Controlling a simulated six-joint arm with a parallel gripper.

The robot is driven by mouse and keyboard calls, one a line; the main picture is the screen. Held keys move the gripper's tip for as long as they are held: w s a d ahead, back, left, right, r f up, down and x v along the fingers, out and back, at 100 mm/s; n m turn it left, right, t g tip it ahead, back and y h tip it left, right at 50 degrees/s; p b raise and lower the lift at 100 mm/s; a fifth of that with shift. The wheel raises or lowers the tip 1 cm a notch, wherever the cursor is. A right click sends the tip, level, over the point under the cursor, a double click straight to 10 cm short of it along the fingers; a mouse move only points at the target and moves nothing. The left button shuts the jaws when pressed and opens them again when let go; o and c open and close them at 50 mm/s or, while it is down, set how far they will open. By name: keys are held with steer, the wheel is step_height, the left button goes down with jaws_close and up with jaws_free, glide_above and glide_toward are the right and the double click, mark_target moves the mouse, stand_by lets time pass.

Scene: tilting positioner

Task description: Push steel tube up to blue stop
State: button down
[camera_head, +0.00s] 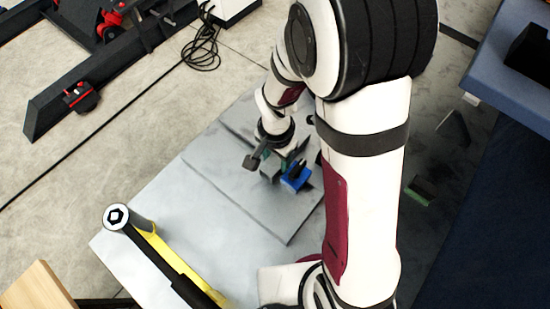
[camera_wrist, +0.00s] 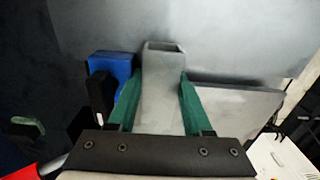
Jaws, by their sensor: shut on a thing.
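The steel tube (camera_wrist: 162,95) is a grey square tube with an open end, in the middle of the wrist view. My gripper (camera_wrist: 159,76) has green fingers, one on each side of the tube, and is shut on it. The blue stop (camera_wrist: 112,66) is a blue block just left of the tube, beyond the left finger. I cannot tell whether tube and stop touch. In the head view my gripper (camera_head: 274,164) is low over the grey plate, beside the blue stop (camera_head: 296,179).
The grey tilted plate (camera_head: 225,200) is bare to the left of my gripper. A cylinder (camera_head: 117,216) and yellow bar (camera_head: 180,262) lie at the lower left. A blue table (camera_head: 505,75) is at right.

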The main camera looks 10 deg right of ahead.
steer(key=shift+w+a, duration=0.2)
stand_by(0.3)
steer(key=shift+s+d, duration=0.2)
steer(key=shift+d, duration=0.05)
stand_by(1.1)
steer(key=shift+w+a, duration=0.2)
steer(key=shift+a, duration=0.05)
steer(key=shift+c, duration=1.2)
jaws_free()
steer(key=shift+c, duration=0.2)
steer(key=shift+o, duration=0.4)
steer(key=shift+s, duration=0.1)
